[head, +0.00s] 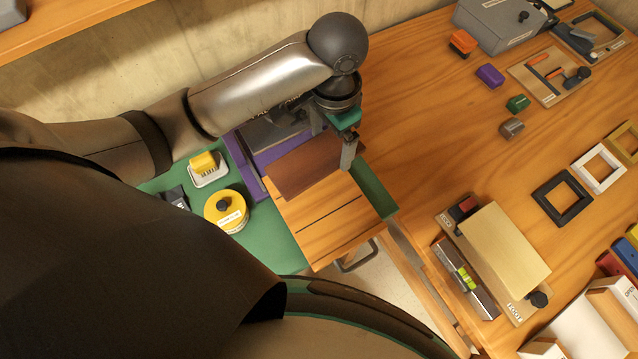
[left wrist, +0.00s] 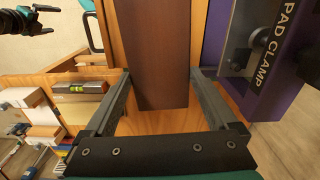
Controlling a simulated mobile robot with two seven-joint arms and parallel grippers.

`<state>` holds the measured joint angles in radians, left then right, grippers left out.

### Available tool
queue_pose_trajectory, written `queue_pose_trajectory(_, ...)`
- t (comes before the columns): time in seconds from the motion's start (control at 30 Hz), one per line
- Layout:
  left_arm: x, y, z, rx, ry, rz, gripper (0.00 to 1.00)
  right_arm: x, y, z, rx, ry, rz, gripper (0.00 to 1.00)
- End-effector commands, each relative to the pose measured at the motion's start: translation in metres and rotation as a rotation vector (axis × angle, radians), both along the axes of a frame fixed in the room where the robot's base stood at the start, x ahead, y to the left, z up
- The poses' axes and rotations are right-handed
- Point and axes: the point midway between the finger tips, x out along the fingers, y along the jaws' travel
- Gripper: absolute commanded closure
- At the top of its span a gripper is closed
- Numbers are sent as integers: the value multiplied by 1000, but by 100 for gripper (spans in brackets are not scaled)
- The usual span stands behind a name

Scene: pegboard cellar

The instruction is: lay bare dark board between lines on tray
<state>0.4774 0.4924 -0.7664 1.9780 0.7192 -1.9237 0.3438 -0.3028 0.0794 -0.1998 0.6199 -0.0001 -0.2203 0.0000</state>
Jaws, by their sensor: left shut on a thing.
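The dark brown board (head: 305,163) is in my left gripper (head: 347,158), over the far part of the wooden tray (head: 310,246). In the left wrist view the gripper's two fingers flank the board (left wrist: 160,50), which runs up and away between them. Two dark lines (head: 330,213) cross the tray in front of the board. I cannot tell whether the board touches the tray. My right gripper is not in the head view; a dark gripper (left wrist: 25,22) that looks like it shows small at the top left of the left wrist view.
A purple pad clamp (left wrist: 262,45) stands beside the tray. A yellow round tin (head: 226,212) and a yellow block on a white dish (head: 207,171) stand left on the green mat (head: 268,238). A light board on a stand (head: 503,250) lies right. The middle of the bench is clear.

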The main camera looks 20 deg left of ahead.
Motion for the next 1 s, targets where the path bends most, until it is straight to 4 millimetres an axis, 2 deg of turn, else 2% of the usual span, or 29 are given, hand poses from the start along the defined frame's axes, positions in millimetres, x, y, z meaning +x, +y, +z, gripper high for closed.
queue_pose_trajectory(0.03,2,-3,12,-3,1,-25,71,0,0,11,0,0,0,0)
queue_pose_trajectory(0.1,3,-5,17,-2,3,-52,71,0,0,16,0,0,0,0)
queue_pose_trajectory(0.27,4,-8,15,0,5,-83,71,1,0,18,0,0,0,0)
queue_pose_trajectory(0.37,3,-8,-3,1,10,-85,71,1,0,14,0,-1,0,0)
queue_pose_trajectory(0.7,2,-7,-96,2,10,-83,71,2,0,-3,1,-3,1,0)
queue_pose_trajectory(0.8,3,-7,-117,1,7,-84,71,2,0,-7,0,-3,1,0)
queue_pose_trajectory(1.0,4,-7,-138,0,5,-84,71,3,0,-11,0,-4,0,0)
